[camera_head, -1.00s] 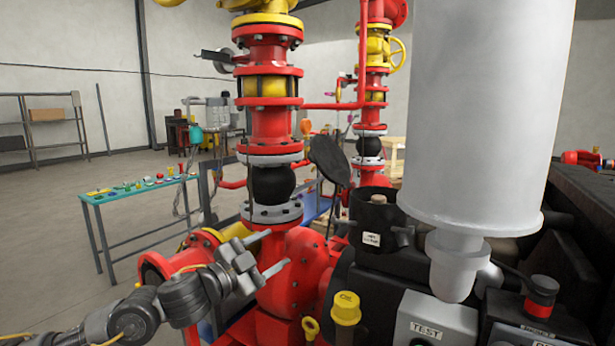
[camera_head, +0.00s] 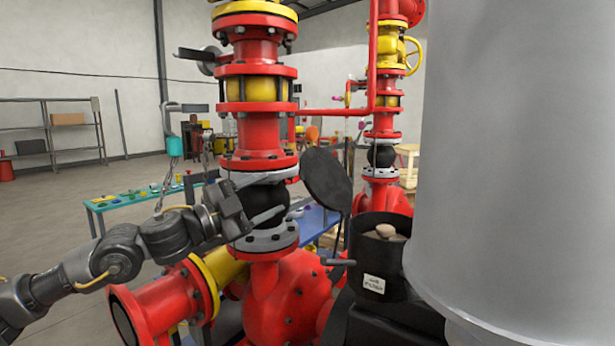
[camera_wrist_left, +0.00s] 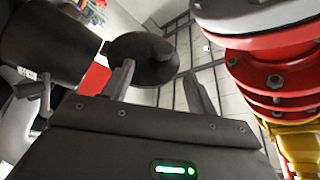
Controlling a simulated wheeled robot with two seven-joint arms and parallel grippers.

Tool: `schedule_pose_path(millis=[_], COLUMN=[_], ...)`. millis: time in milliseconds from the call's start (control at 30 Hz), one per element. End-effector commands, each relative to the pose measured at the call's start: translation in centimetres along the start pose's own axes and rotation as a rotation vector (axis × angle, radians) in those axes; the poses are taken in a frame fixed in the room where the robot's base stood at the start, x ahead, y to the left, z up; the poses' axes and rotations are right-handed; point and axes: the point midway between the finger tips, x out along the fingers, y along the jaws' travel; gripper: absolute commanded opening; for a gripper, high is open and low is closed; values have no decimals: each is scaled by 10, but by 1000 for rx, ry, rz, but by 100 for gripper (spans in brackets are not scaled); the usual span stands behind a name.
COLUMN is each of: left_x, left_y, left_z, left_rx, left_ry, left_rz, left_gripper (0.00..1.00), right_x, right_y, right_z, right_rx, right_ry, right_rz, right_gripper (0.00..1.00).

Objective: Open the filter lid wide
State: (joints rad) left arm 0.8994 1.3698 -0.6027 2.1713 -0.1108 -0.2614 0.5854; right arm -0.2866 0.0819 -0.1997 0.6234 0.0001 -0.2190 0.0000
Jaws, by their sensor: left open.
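The filter (camera_head: 360,252) is a black upright cylinder with a white label and an open top. Its round dark lid (camera_head: 327,182) stands raised and tilted at the left side of the rim. My left gripper (camera_head: 288,197) is open just left of the lid, fingers pointing at it. In the left wrist view the lid (camera_wrist_left: 140,50) appears beyond and between the open fingers (camera_wrist_left: 157,72), with the filter body (camera_wrist_left: 45,45) at left. No finger clearly grips the lid; contact cannot be told. My right gripper is out of view.
A red pipe column (camera_head: 258,130) with black and yellow sections rises close behind my left gripper. A big pale grey cylinder (camera_head: 530,150) fills the right side. A green table (camera_head: 130,204) with small parts and a shelf (camera_head: 50,130) stand farther back left.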

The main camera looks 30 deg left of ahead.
Motion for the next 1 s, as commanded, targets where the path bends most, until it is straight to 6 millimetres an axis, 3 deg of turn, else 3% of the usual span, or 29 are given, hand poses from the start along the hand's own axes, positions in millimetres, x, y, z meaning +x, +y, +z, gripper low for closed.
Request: schedule_pose_path(millis=[133,233,633,1000], left_x=[3,17,88,103], left_y=[-6,-8,-6,-3], left_z=[1,0,1,3], left_rx=[0,0,0,2], left_ry=[-8,-9,-9,-9], left_rz=[-6,-9,-5,-4], left_gripper=[58,58,58,58], right_x=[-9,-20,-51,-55], right_y=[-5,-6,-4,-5], right_z=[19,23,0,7], right_rx=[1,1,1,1], right_ry=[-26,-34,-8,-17], right_rz=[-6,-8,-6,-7], right_gripper=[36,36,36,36])
